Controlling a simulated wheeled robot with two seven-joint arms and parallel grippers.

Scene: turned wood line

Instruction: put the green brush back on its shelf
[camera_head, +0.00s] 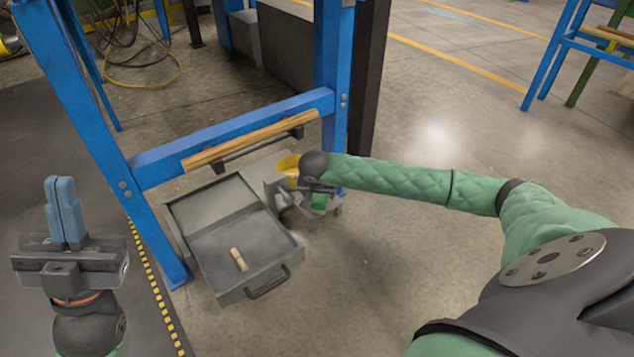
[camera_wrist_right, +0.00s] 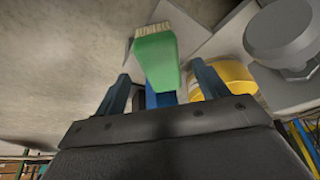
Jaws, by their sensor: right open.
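The green brush (camera_head: 319,203) is at the far end of my right arm, beside the blue post. In the right wrist view the brush (camera_wrist_right: 157,62) shows its green body and pale bristles, pointing away from the gripper. My right gripper (camera_wrist_right: 160,88) is open, with a finger on each side of the brush's near end and gaps visible. A small grey shelf (camera_head: 336,209) shows beside the brush in the head view; whether the brush touches it is unclear. My left gripper (camera_head: 66,210) is shut and empty at the far left.
An open grey drawer (camera_head: 225,255) with a small pale wooden piece (camera_head: 239,259) lies left of the right gripper. A yellow container (camera_head: 288,166) stands close to that gripper. The blue frame (camera_head: 240,130) carries a wooden rod (camera_head: 235,142).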

